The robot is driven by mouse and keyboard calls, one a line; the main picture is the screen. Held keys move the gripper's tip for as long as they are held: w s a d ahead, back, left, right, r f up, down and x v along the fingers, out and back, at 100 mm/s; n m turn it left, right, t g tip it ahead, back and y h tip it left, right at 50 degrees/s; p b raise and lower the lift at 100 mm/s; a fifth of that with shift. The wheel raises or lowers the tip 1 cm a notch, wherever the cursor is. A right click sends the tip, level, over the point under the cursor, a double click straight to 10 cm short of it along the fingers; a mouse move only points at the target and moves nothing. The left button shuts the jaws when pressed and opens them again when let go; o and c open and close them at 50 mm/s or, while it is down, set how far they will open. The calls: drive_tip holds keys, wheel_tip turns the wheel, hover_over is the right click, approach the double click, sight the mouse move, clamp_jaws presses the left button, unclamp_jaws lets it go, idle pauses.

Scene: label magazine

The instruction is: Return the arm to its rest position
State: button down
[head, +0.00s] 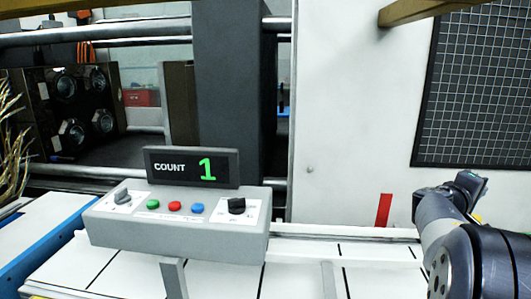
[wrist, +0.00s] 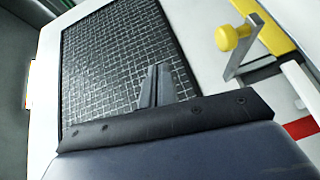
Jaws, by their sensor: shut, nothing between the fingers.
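My gripper shows in the wrist view (wrist: 158,85), where its two narrow grey fingers stand close together with nothing between them. Behind the fingers in that view is a black mesh panel (wrist: 105,60) on a white wall. In the head view my arm is folded at the right edge, in front of the white wall and above the right end of the white bench. The fingertips are not clear in the head view.
A grey control box (head: 180,230) with coloured buttons and knobs stands on the white bench (head: 300,280). Its display (head: 192,167) reads COUNT 1. A yellow knob (wrist: 233,37) on a metal bracket is right of my gripper in the wrist view. Metal rails (head: 100,32) cross the back left.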

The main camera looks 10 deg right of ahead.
wheel_tip(320, 180, down, 8)
drive_tip(key=shift+a+f+b, duration=0.2)
drive_tip(key=shift+a+b, duration=0.1)
drive_tip(key=shift+w, duration=0.15)
drive_tip(key=shift+d, duration=0.15)
